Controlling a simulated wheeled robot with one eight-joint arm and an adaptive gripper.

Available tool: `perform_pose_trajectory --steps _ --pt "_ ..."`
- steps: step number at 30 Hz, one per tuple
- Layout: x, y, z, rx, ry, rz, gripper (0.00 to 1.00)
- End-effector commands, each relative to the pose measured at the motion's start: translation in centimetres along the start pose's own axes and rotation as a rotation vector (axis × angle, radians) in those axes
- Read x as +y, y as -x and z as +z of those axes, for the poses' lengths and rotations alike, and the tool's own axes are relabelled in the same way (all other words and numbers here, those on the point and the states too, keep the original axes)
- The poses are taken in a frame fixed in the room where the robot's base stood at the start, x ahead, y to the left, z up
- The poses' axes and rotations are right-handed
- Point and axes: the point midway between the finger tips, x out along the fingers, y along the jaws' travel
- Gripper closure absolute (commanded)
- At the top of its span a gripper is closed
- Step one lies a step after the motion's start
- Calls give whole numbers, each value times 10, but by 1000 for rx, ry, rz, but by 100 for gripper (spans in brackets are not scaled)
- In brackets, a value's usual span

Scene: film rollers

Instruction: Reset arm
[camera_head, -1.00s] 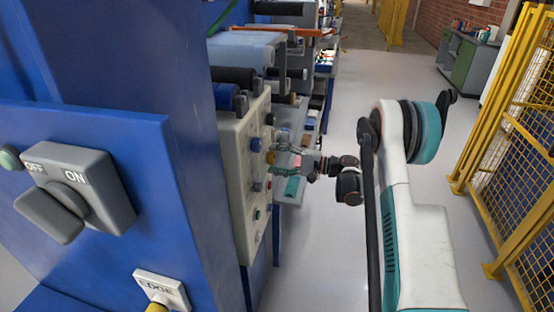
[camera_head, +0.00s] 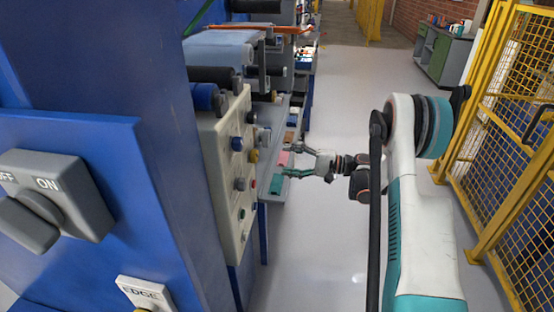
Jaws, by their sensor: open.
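My gripper (camera_head: 289,162) is open and points left toward the beige control panel (camera_head: 228,175). A gap shows between its fingertips and the panel's knobs and buttons. Its fingers are spread and nothing shows between them. My white and teal arm stands at the right of the picture, with its wrist bent over to the left above the aisle. In the picture, a grey shelf (camera_head: 276,190) with small pink and teal items lies behind the fingertips.
A blue machine with rollers (camera_head: 215,75) fills the left side, with a large ON/OFF switch (camera_head: 50,195) close by. A yellow mesh fence (camera_head: 515,130) runs along the right. A green-grey cabinet (camera_head: 443,55) stands at the back. The grey floor between them is clear.

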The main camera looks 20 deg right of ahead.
Motion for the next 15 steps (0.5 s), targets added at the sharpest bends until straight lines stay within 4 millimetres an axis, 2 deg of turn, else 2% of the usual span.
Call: perform_pose_trajectory --steps 5,15 --pt "0 11 0 0 0 0 38" --pt "0 12 0 0 0 0 38"
